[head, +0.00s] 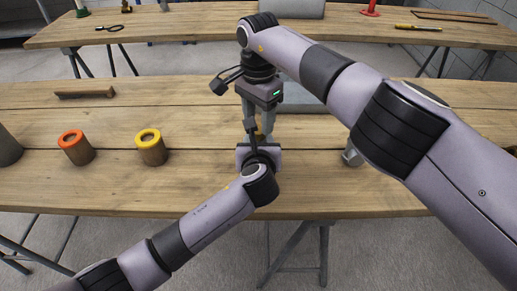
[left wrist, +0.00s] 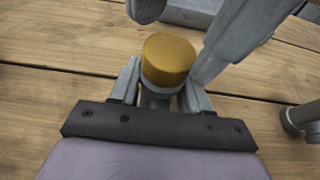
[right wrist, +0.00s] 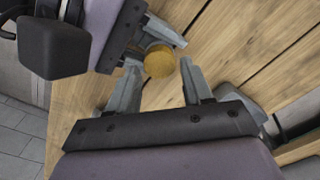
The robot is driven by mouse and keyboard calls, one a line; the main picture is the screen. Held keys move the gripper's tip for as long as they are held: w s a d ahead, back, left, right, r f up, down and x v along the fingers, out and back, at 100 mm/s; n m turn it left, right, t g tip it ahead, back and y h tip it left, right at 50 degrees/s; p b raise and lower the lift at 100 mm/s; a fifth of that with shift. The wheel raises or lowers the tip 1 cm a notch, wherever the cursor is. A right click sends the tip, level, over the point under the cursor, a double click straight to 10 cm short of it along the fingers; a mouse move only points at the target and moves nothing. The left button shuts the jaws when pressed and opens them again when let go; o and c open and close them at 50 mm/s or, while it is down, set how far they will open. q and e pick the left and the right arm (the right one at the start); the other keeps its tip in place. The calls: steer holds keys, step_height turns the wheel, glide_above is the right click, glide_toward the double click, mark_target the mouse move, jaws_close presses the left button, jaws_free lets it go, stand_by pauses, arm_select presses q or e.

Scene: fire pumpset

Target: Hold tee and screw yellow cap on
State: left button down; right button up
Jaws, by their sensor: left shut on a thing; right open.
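The mustard-yellow cap (left wrist: 168,60) sits on top of a grey metal fitting (left wrist: 157,98), which looks like the tee, mostly hidden by the cap and jaws. My left gripper (left wrist: 160,88) is shut on this fitting, with a finger on each side below the cap. My right gripper (right wrist: 157,80) is open, its fingertips spread on either side of the cap (right wrist: 159,62) with visible gaps. In the head view both grippers meet over the middle of the table, and the cap is mostly hidden there. Whether the cap is threaded on cannot be told.
On the wooden table (head: 120,190), an orange-topped cylinder (head: 75,148) and a yellow-topped cylinder (head: 151,149) stand at the left. A grey metal piece (head: 351,156) lies to the right. Another bench (head: 180,25) stands behind.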

steer(key=shift+f, duration=1.1)
